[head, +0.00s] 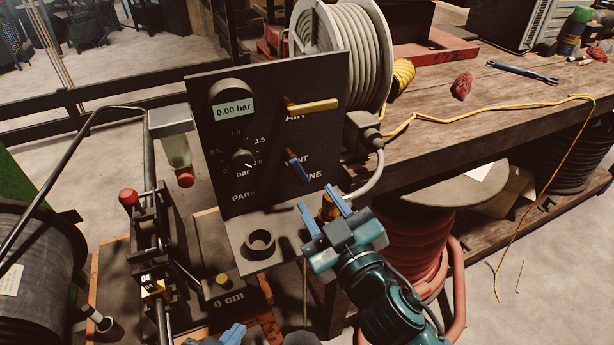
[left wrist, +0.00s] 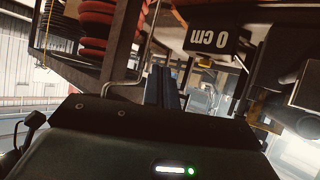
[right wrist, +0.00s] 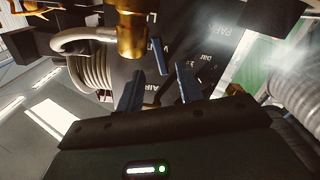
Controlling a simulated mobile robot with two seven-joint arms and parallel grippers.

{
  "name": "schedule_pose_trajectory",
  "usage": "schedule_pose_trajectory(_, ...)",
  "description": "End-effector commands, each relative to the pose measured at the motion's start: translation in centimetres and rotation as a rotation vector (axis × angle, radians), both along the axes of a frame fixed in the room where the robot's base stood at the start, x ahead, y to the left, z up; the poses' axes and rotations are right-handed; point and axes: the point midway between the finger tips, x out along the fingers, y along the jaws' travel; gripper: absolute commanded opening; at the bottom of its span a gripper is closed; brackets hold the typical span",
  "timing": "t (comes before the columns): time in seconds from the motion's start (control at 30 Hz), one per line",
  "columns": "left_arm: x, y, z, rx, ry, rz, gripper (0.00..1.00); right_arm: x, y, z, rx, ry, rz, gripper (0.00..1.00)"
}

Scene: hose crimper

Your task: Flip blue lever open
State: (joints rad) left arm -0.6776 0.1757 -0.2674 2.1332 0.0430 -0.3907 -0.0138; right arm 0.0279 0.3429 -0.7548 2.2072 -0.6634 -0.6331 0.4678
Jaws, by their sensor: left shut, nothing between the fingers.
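The blue lever (head: 297,168) is on the dark control panel (head: 210,150), near lettering partly hidden by the lever; it slants down to the right. In the right wrist view the blue lever (right wrist: 159,57) shows ahead of the fingertips, roughly between them. My right gripper (head: 322,205) is open and empty, just below and right of the lever, apart from it; its fingers also show in the right wrist view (right wrist: 158,85). My left gripper (head: 232,334) is low at the bottom edge, mostly cut off. In the left wrist view (left wrist: 162,88) its fingers are together and empty.
A yellow lever (head: 312,105) sits above the blue one. A brass fitting (head: 329,207) is close behind the right gripper. A grey hose reel (head: 345,55) stands behind the panel. The workbench (head: 480,110) is at right. A black cup (head: 260,243) sits below the panel.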

Motion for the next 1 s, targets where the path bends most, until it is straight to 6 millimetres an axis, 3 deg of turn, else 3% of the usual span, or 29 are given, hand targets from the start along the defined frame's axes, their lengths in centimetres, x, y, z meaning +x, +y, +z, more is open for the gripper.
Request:
schedule_pose_trajectory(0.1,-0.1,0.1,0.2,0.015,0.001,-0.006,0.0,2.4,1.0,0.2,0.0,-0.002,0.001,0.36)
schedule_pose_trajectory(0.3,-0.1,0.3,0.0,0.029,0.007,-0.013,0.0,4.8,2.0,0.1,0.0,-0.001,0.001,0.36)
schedule_pose_trajectory(0.73,0.0,0.4,-0.1,0.032,0.008,-0.011,0.0,5.6,2.4,0.0,0.002,0.001,0.001,0.36)
schedule_pose_trajectory(1.0,0.1,0.3,0.2,0.023,0.002,-0.004,0.0,5.6,2.4,0.0,0.001,0.001,0.001,0.14)
